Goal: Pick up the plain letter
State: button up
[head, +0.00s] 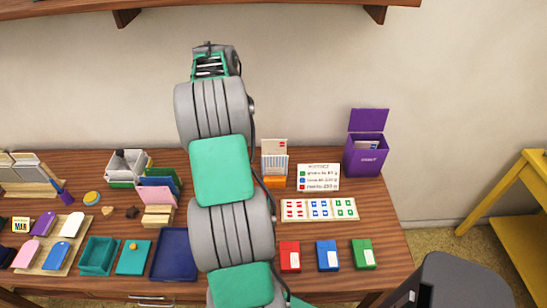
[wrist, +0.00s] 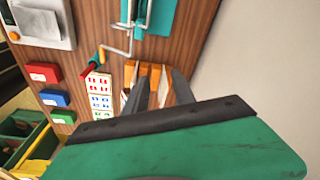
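An orange holder (head: 275,182) stands at the back of the desk, just right of my arm. Upright cream papers (head: 274,160) with faint lines stand in it. I cannot tell which of them is the plain letter. In the wrist view the orange holder (wrist: 156,75) shows between and beyond my fingers, with pale paper edges in it. My gripper (wrist: 160,85) is open, its two dark fingers apart, and I see nothing held between them. In the head view my gripper is mostly hidden behind the raised wrist.
A stamp tray (head: 319,219), a price card (head: 318,177) and a purple box (head: 366,155) with a raised lid stand right of the holder. Red (head: 290,256), blue (head: 327,256) and green (head: 363,254) boxes lie in front. Trays and ink pads crowd the left side.

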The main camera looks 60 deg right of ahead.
aim_at(275, 149)
jog(key=s+d+f+m, duration=0.1)
jog(key=s+d+f, duration=0.1)
jog(key=s+d+f+m, duration=0.2)
jog(key=s+d, duration=0.1)
jog(key=s+d+f+m, duration=0.1)
jog(key=s+d+f, duration=0.1)
jog(key=shift+s+d+f+m+g+y, duration=0.2)
jog(key=shift+s+f+m+g+y, duration=0.1)
jog(key=shift+m+y, duration=0.1)
jog(key=f, duration=0.2)
jog(key=f+p, duration=0.1)
jog(key=f, duration=0.1)
jog(key=s+f, duration=0.1)
jog(key=f, duration=0.1)
jog(key=shift+d+f+p, duration=0.3)
jog(key=shift+d+f, duration=0.1)
jog(key=shift+f, duration=0.1)
jog(key=shift+f+b, duration=0.25)
jog(key=shift+b, duration=0.25)
jog(key=shift+c, duration=0.3)
grip_shut()
